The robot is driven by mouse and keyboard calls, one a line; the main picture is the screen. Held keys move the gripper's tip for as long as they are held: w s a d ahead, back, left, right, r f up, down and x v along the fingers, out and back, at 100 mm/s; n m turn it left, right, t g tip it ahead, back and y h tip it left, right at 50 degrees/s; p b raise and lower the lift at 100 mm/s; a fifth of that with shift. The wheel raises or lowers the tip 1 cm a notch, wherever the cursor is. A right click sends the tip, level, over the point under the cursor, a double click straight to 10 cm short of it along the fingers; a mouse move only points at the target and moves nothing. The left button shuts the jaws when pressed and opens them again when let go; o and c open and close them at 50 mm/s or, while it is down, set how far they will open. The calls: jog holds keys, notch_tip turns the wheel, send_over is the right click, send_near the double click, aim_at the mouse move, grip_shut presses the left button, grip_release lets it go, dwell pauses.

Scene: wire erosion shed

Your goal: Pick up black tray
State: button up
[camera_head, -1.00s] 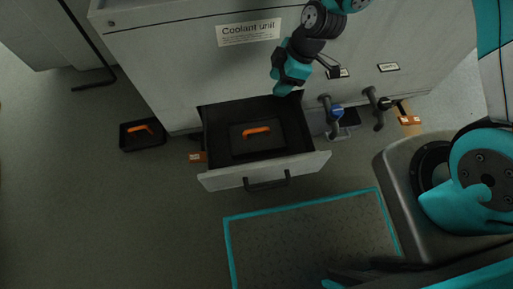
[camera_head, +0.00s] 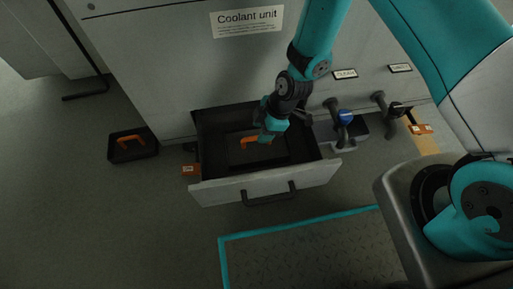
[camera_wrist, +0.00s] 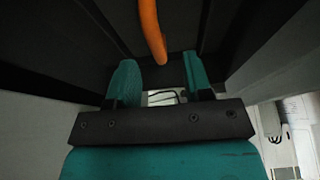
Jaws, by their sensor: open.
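A flat black tray (camera_head: 240,158) with an orange handle (camera_head: 245,141) lies inside the open drawer of the coolant unit. My gripper (camera_head: 266,134) is over the drawer, at the right end of that handle in the head view, and hides part of it. In the wrist view the orange handle (camera_wrist: 152,30) runs in from the top, ahead of the gap between the two teal fingers of my open gripper (camera_wrist: 160,78). I cannot tell whether they touch the handle. A second black tray (camera_head: 122,154) with an orange handle lies on the floor to the left.
The drawer front (camera_head: 225,193) with its dark bar handle (camera_head: 269,196) stands out from the coolant unit (camera_head: 160,60). Valves with pipes, one blue (camera_head: 345,116), stick out at the right.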

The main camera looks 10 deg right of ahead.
jog(key=b+x, duration=0.3)
jog(key=x, duration=0.2)
jog(key=shift+w+d+f, duration=0.15)
jog(key=shift+f, duration=0.05)
jog(key=shift+r, duration=0.1)
grip_shut()
dwell(1.1)
